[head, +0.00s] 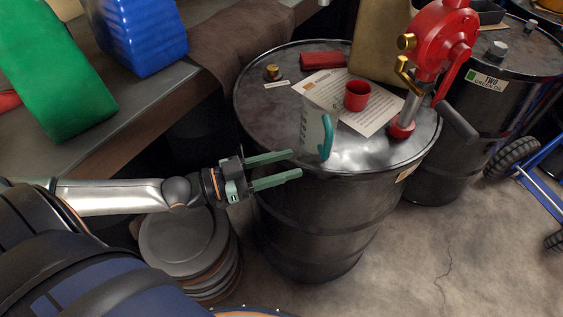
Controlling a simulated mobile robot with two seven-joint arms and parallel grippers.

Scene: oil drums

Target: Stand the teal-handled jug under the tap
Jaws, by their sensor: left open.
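The clear jug (309,128) with a teal handle (327,138) stands upright on top of a black oil drum (270,110), near its front rim. The red hand pump (440,40) stands on the right side of the same drum. A brass tap or spout (403,70) sticks out from the pump's left side, above and to the right of the jug. My left gripper (297,164) is open and empty, its fingers pointing right, just to the left of and below the jug in the picture. My right gripper is not in view.
A red cup (357,96) stands on a paper sheet (375,112) behind the jug. A dark red item (322,60) and a brass cap (272,72) lie farther back. A second drum (490,75) stands at right, a bench with green (55,75) and blue (137,35) cans at left.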

